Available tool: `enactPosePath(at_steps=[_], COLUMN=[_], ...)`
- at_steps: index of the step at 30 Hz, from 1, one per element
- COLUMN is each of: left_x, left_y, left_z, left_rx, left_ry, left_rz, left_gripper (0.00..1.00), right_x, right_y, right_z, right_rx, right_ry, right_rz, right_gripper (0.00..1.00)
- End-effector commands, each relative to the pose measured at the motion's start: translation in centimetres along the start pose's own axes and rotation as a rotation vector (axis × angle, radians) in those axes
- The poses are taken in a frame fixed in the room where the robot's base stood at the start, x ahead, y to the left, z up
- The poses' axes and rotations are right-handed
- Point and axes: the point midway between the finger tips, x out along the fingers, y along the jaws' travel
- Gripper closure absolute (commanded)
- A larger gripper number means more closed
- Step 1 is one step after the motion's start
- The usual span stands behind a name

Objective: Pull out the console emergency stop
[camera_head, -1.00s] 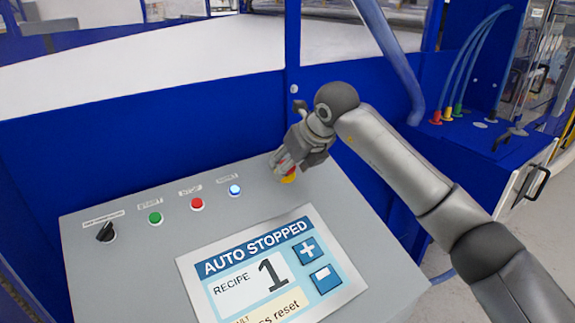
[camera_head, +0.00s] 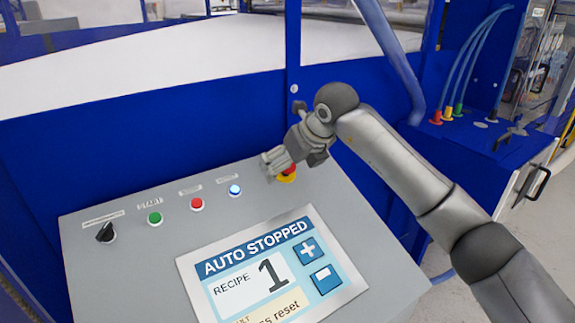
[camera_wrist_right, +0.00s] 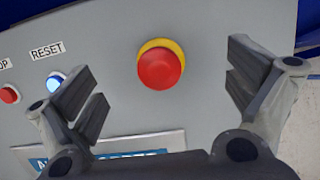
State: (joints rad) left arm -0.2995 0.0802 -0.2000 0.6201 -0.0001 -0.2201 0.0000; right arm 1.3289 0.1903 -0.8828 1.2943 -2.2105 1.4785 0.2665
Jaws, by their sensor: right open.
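The emergency stop is a red mushroom button on a yellow ring at the right of the console top. In the right wrist view the emergency stop (camera_wrist_right: 160,69) shows whole, between and beyond the open fingers, touching neither. In the head view the emergency stop (camera_head: 288,174) is partly hidden by my right gripper (camera_head: 276,163), which is just above and to its left. In the right wrist view my right gripper (camera_wrist_right: 160,95) is open and empty. The grey console (camera_head: 130,258) carries the button. My left gripper is not in view.
A black selector (camera_head: 106,233), a green start button (camera_head: 155,218), a red button (camera_head: 197,204) and a lit blue reset button (camera_head: 235,190) line the console's back edge. The screen (camera_head: 272,270) reads AUTO STOPPED. A blue machine frame (camera_head: 150,135) stands behind.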

Motion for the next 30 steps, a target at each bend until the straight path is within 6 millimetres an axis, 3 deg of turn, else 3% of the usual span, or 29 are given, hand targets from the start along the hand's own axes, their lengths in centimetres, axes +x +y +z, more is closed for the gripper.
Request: enactPosePath(at_steps=[30], left_x=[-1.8], left_y=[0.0], left_z=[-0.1], left_rx=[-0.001], left_ry=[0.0], left_rz=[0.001], left_gripper=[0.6], right_x=[-6.8], right_y=[0.0], right_z=[1.8], right_rx=[0.0], right_ry=[0.0], right_rz=[0.0], right_gripper=[0.0])
